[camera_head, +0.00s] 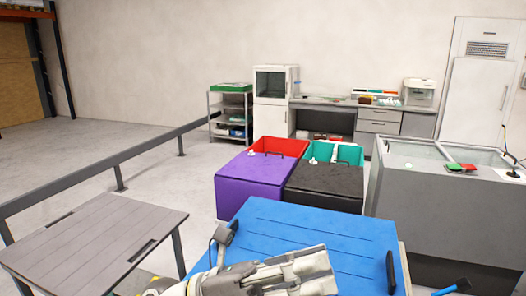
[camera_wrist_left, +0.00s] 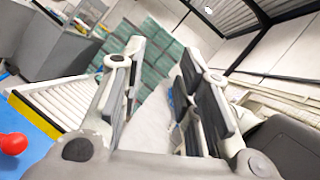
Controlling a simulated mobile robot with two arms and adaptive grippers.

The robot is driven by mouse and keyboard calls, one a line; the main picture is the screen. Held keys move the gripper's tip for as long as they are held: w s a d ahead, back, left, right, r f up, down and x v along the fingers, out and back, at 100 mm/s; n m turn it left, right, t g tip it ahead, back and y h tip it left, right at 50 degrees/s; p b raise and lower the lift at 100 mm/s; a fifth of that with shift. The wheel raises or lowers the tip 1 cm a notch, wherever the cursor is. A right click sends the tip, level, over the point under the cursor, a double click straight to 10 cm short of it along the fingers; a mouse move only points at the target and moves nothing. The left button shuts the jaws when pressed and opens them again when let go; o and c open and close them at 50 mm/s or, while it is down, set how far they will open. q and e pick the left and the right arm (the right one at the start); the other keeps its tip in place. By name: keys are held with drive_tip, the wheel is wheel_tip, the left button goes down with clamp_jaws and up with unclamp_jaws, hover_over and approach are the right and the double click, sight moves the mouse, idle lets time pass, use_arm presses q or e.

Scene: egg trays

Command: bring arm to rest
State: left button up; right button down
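My left gripper (camera_head: 316,266) is low in the middle of the head view, in front of the blue table top (camera_head: 310,232). Its arm comes in from the lower left, and the fingers point right. In the left wrist view, the two fingers (camera_wrist_left: 162,65) stand apart with their dark pads facing each other. The gap between them holds nothing; pale floor and teal stacked things show beyond. My right gripper is in neither view.
A grey slatted table (camera_head: 95,238) stands at the left. Purple (camera_head: 252,180) and black (camera_head: 325,180) bins stand behind the blue top. A grey cabinet (camera_head: 425,205) stands at the right. A red round object (camera_wrist_left: 13,143) lies at the wrist view's left edge. Floor at the far left is clear.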

use_arm(q)
drive_tip(key=w+a+f+n+t+y, duration=0.1)
drive_tip(key=w+a+n+t+y, duration=0.35)
drive_tip(key=n+t, duration=0.65)
drive_tip(key=w+a+n+t+y, duration=0.3)
drive_tip(key=w+a+n+t, duration=0.3)
drive_tip(key=n+t, duration=0.5)
drive_tip(key=a+f+n+g+y, duration=0.2)
drive_tip(key=a+f+n+y, duration=0.45)
drive_tip(key=f+n, duration=0.25)
drive_tip(key=a+f+n+g+y, duration=0.2)
drive_tip(key=a+f+n+y, duration=0.3)
drive_tip(key=f+n+y, duration=0.3)
drive_tip(key=s+a+f+n+g, duration=0.2)
drive_tip(key=s+f+g, duration=0.2)
drive_tip(key=f, duration=0.4)
drive_tip(key=s+a+f+n+g, duration=0.2)
drive_tip(key=s+f+n+g, duration=0.1)
drive_tip(key=s+f, duration=0.3)
drive_tip(key=s+f+n+g, duration=0.2)
drive_tip(key=s+f+g, duration=0.6)
drive_tip(key=s, duration=0.5)
wheel_tip(320, 180, down, 27)
drive_tip(key=s, duration=0.2)
drive_tip(key=s+a+f, duration=0.2)
drive_tip(key=s+f, duration=0.6)
drive_tip(key=s+a+f+g, duration=0.1)
drive_tip(key=s+f, duration=0.7)
drive_tip(key=shift+s+a, duration=0.2)
drive_tip(key=shift+a, duration=0.2)
